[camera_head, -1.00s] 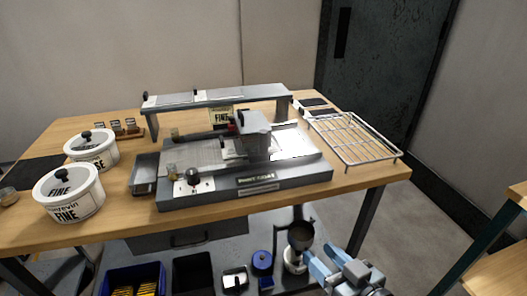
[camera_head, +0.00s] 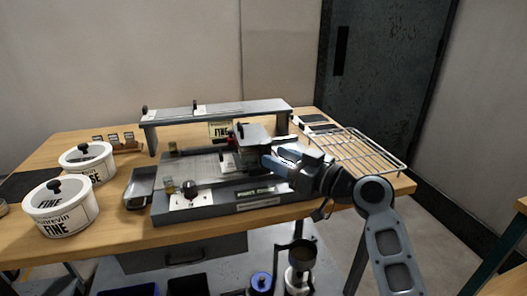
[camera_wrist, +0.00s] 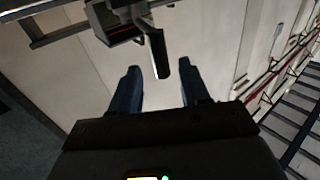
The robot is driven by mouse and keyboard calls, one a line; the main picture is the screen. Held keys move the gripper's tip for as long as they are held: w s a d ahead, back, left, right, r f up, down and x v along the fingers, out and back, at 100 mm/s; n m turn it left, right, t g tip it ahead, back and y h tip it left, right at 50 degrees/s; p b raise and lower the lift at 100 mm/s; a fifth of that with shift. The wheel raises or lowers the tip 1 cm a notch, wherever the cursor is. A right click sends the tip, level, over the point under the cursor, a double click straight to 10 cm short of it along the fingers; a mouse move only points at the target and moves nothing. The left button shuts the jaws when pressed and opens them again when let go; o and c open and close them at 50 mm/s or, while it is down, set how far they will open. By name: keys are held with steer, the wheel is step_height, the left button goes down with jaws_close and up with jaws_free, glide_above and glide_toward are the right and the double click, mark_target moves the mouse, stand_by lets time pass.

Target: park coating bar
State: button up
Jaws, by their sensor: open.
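The grey coating machine (camera_head: 230,200) stands on the wooden table with a pale flat bed. A grey block-shaped carriage (camera_head: 256,132) sits across its bed; I cannot make out a separate coating bar there. My gripper (camera_head: 268,160) reaches in from the right, just in front of the carriage at the right half of the bed. In the wrist view my gripper (camera_wrist: 158,80) has its blue fingers apart with nothing between their tips. A dark rod-like handle (camera_wrist: 160,58) under a dark block (camera_wrist: 120,20) lies just ahead, roughly centred between the fingers.
A grey raised shelf (camera_head: 220,110) spans behind the machine. A wire rack (camera_head: 365,150) lies to the right, close to my arm. Two white lidded tubs (camera_head: 62,215) stand at the left. A grey tray (camera_head: 139,187) sits at the machine's left end.

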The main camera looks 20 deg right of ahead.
mark_target(263, 151)
steer(key=shift+x, duration=2.6)
steer(key=shift+c, duration=0.4)
jaws_close()
